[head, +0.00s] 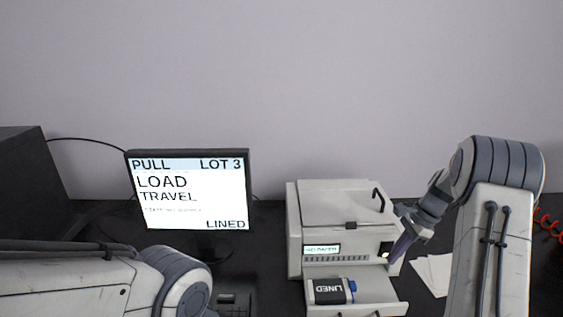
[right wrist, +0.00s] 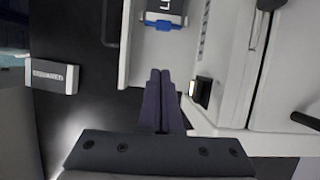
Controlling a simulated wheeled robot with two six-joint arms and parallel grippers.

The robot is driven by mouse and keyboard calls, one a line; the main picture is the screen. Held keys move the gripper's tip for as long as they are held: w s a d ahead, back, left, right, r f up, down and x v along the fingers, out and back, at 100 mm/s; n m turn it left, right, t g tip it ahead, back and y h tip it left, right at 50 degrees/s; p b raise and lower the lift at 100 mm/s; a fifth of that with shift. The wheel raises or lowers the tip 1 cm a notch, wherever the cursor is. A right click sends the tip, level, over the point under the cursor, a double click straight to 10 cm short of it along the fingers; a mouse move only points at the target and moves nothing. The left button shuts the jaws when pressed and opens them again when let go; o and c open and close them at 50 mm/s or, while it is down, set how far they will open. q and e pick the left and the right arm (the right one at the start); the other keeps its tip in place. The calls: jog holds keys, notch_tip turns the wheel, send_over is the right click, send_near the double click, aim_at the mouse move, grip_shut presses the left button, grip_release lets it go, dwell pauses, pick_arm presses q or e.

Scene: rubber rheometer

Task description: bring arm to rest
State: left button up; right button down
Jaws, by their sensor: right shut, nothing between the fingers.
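My right gripper (head: 401,250) is at the right front edge of the white rheometer (head: 330,212), near a small lit switch. In the right wrist view its two dark fingers (right wrist: 160,78) are together with nothing between them. A box labelled LINED (head: 328,291) lies in the open drawer (head: 381,289) below the machine. The box also shows in part at the top of the right wrist view (right wrist: 166,12). My left arm comes in at the lower left of the head view, and its gripper is out of view.
A monitor (head: 190,190) reading PULL, LOT 3, LOAD TRAVEL and LINED stands left of the machine. White paper (head: 432,272) lies to the right, and a red coiled cable (head: 548,222) is at the far right. Another labelled box (right wrist: 54,76) shows in the right wrist view.

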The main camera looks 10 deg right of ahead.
jog(key=s+a+r+n+h, duration=0.1)
jog(key=s+a+r+n, duration=0.3)
jog(key=a, duration=0.5)
jog(key=s+a+r+n+g+h, duration=0.1)
jog(key=s+a+r+n, duration=0.1)
jog(key=a+n, duration=0.5)
jog(key=s+a+r+n, duration=0.2)
jog(key=s+a+n, duration=0.1)
jog(key=a, duration=0.8)
jog(key=s+a+n, duration=0.3)
jog(key=s+n, duration=0.3)
jog(key=s, duration=0.3)
jog(key=s+a+n+h, duration=0.1)
jog(key=s+a+n, duration=0.2)
jog(key=s+n, duration=0.3)
jog(key=s, duration=0.3)
jog(key=shift+s+a+r+n, duration=0.2)
jog(key=shift+a+n, duration=0.1)
jog(key=shift+a, duration=0.1)
